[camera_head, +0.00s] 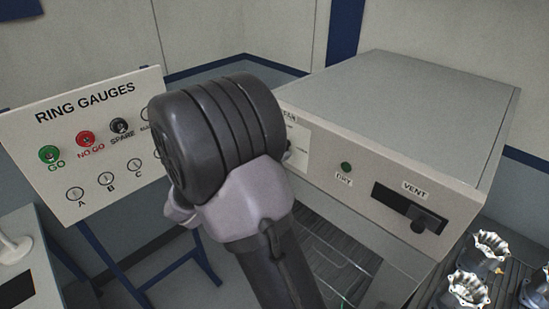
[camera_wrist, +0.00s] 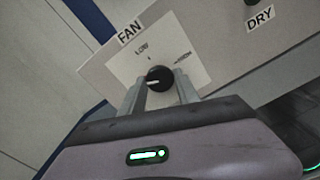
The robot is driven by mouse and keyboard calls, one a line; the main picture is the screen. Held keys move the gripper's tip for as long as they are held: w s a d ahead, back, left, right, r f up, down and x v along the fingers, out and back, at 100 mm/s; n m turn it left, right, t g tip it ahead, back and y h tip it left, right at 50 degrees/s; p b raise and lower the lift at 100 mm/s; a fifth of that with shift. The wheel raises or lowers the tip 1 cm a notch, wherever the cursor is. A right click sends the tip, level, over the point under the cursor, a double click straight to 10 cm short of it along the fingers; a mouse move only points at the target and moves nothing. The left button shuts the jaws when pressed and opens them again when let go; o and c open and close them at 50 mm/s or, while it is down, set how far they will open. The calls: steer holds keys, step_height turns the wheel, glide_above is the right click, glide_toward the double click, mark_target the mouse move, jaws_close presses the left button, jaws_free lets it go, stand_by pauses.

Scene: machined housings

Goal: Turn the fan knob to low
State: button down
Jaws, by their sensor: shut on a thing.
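The fan knob (camera_wrist: 159,78) is a round black dial with a white pointer mark, on a white plate under the FAN label in the wrist view. Its pointer points left in the picture, not at the LOW mark (camera_wrist: 141,48) above it or the mark at upper right, which seems to read HIGH. My gripper (camera_wrist: 160,86) is shut on the knob, one grey finger on each side. In the head view my wrist hides the knob and fingers; part of the fan plate (camera_head: 298,140) shows beside it.
A RING GAUGES board (camera_head: 75,125) stands at left, close to my wrist. Several machined metal housings (camera_head: 468,290) sit at lower right.

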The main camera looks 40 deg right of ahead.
steer(key=m+b, duration=1.3)
steer(key=b, duration=0.2)
steer(key=shift+f, duration=0.1)
steer(key=shift+m, duration=0.3)
steer(key=c, duration=0.9)
jaws_free()
steer(key=shift+a, duration=0.1)
